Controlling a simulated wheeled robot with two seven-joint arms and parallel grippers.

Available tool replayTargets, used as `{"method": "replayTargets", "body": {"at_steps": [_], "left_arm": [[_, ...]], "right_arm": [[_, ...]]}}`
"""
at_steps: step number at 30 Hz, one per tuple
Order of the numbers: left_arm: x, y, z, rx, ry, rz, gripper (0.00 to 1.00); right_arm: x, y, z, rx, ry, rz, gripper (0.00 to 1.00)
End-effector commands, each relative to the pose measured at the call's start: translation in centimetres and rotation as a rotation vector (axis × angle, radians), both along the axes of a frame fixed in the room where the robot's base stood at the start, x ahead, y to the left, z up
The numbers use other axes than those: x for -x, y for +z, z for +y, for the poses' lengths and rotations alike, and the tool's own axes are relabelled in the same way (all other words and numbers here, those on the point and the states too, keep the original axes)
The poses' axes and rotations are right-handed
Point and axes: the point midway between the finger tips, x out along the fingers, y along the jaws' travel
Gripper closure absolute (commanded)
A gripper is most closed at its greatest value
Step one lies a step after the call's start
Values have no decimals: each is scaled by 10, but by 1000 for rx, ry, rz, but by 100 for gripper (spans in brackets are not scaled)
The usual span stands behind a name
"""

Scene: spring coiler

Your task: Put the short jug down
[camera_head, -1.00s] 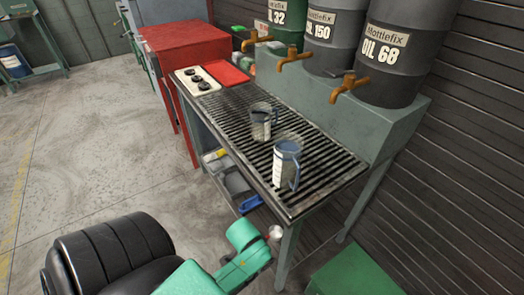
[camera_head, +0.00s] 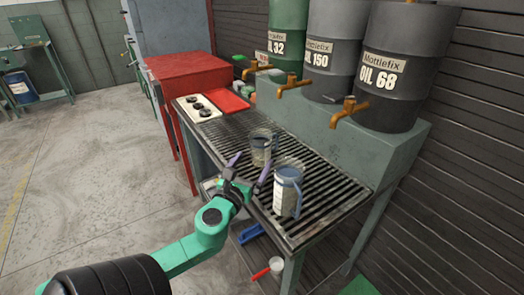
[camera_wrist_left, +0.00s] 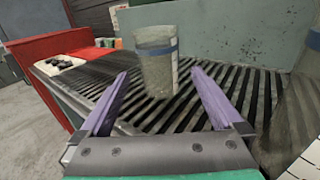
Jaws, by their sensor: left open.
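The short jug (camera_head: 261,150) stands upright on the slatted bench top, behind the taller jug (camera_head: 287,197). It is clear with a blue band near its rim. My left gripper (camera_head: 250,165) is open and empty at the bench's front edge, just before the short jug. In the left wrist view the short jug (camera_wrist_left: 157,62) stands ahead, centred between the spread purple fingers (camera_wrist_left: 159,74). Whether its base is between the fingertips I cannot tell. The taller jug (camera_wrist_left: 305,105) fills the right edge there. My right gripper is not in view.
The slatted bench (camera_head: 330,192) has free room at its right end. Oil drums (camera_head: 400,65) with brass taps (camera_head: 347,110) stand on a ledge behind. A red tray (camera_head: 228,101) and a panel with black knobs (camera_head: 199,109) lie at the far left end.

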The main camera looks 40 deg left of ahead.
Motion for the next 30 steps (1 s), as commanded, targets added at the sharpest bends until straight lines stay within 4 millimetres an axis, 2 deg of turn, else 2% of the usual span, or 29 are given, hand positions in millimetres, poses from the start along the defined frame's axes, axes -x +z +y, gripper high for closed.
{"method": "replayTargets", "body": {"at_steps": [1,3,8,15,22,23,24,26,30], "left_arm": [[-11,3,4,-4,0,-4,0],[-21,1,8,-1,1,-3,0],[-38,-1,15,1,3,-3,0],[-74,-3,29,5,4,-2,0],[-76,-4,29,5,3,0,0],[-76,-4,29,5,3,0,8],[-76,-4,29,5,3,0,23],[-76,-4,29,5,3,0,46],[-76,-4,29,5,3,-1,99]], "right_arm": [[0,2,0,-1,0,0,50],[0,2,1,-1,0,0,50],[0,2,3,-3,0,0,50],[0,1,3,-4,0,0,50],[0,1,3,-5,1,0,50],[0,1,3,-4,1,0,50],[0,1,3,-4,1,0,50],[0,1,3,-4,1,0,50],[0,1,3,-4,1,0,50]]}}
